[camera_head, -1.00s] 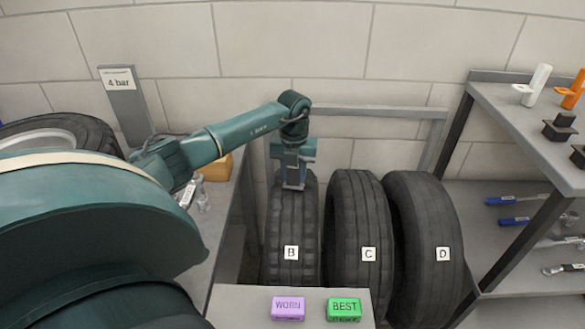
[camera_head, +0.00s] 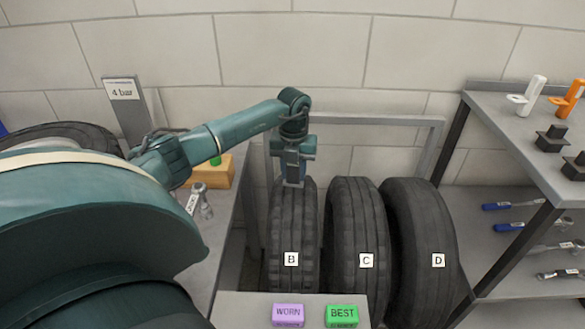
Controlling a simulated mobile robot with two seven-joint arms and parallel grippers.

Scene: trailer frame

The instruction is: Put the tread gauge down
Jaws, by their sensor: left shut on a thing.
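My left gripper (camera_head: 293,182) points down at the top of the upright tyre marked B (camera_head: 290,225). It is shut on the tread gauge, of which little can be made out at this size. Whether the gauge touches the tread cannot be told. Tyres C (camera_head: 355,225) and D (camera_head: 425,225) stand upright to the right of B. My right gripper is not in view.
Purple WORN (camera_head: 288,315) and green BEST (camera_head: 342,315) blocks sit on a front ledge (camera_head: 240,308). A shelf (camera_head: 520,130) stands right.

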